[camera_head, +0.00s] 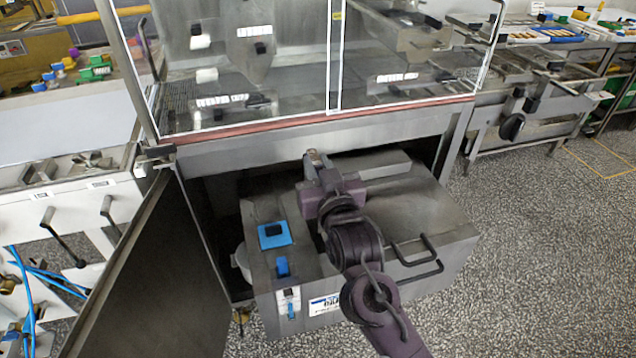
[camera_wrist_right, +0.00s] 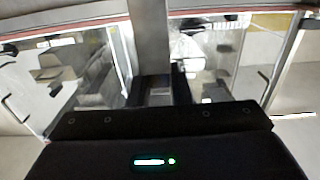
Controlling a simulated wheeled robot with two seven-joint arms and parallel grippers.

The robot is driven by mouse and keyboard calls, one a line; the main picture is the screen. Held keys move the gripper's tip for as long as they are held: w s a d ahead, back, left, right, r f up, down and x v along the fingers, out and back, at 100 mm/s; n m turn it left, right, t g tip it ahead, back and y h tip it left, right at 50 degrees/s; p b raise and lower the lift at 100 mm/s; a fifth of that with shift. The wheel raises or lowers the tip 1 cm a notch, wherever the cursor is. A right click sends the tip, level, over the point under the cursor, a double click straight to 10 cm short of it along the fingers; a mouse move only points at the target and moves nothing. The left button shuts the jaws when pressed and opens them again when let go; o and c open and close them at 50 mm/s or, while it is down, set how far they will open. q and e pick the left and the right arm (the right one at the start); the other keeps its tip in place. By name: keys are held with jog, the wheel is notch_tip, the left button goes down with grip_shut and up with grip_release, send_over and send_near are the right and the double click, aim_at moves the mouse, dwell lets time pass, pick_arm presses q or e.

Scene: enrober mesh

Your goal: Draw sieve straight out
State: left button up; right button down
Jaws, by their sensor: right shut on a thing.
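My right gripper (camera_head: 316,162) is above the top of the grey metal tank (camera_head: 440,215), near its back edge under the machine's front beam. It is shut on a small pale piece, which shows between the dark fingers in the right wrist view (camera_wrist_right: 160,97). I take this piece to be the sieve's grip; the rest of the sieve is hidden by my gripper and arm or inside the tank. A flat grey bar (camera_head: 385,164) lies just right of the gripper on the tank top. My left gripper is not in view.
The glazed machine hood (camera_head: 290,118) stands close above and behind the gripper. An open cabinet door (camera_head: 150,275) is left of the tank. Blue fittings (camera_head: 274,236) and a black bar handle (camera_head: 418,262) are on the tank. Speckled floor (camera_head: 540,240) to the right is clear.

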jog(key=shift+r+p, duration=0.5)
jog(key=shift+r, duration=0.45)
notch_tip(320, 180, up, 14)
jog(key=p, duration=1.4)
jog(key=shift+r, duration=0.25)
